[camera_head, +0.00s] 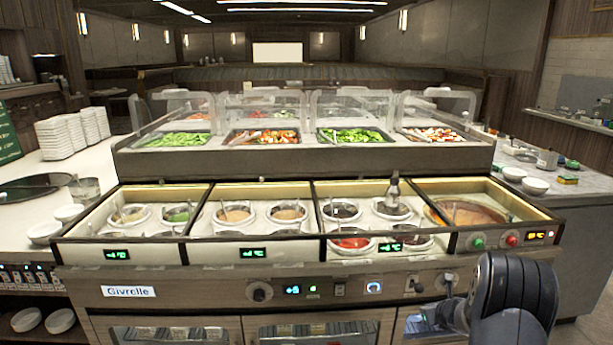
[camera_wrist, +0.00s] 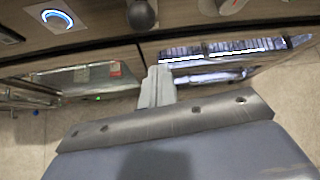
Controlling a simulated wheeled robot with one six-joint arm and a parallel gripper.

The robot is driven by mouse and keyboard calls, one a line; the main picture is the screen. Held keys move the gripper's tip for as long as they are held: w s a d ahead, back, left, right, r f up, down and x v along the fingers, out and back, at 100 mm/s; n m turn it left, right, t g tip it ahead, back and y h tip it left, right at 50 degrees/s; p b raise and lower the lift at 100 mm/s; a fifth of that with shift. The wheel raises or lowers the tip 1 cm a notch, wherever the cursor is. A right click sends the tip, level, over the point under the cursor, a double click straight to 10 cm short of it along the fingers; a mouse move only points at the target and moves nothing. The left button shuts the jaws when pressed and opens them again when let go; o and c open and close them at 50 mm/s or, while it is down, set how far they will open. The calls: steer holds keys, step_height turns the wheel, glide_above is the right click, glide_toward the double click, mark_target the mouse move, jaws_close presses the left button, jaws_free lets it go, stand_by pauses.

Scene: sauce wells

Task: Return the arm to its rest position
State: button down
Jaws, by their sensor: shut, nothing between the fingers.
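My gripper (camera_wrist: 157,88) shows in the wrist view with its pale fingers together and nothing between them. It is in front of the lower cabinet front of the sauce counter, apart from the wells. In the head view my dark arm is folded low at the bottom right, in front of the counter's control panel. The sauce counter (camera_head: 185,283) stands across the middle of the head view. Its lit wells hold several round sauce pots, some with ladles.
A blue-lit round button (camera_wrist: 57,19) and a dark knob (camera_wrist: 142,15) are on the panel above my gripper. Glass-covered food trays (camera_head: 265,136) stand behind the wells. Stacked white plates (camera_head: 62,138) are at the left and white bowls (camera_head: 535,186) at the right.

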steer(key=shift+w+a+r+p, duration=0.1)
steer(key=shift+w+a+p, duration=0.05)
steer(key=shift+w+p, duration=0.75)
steer(key=shift+w+a+r+p, duration=0.15)
steer(key=shift+w+p, duration=0.5)
steer(key=shift+w, duration=0.4)
steer(key=shift+f, duration=0.1)
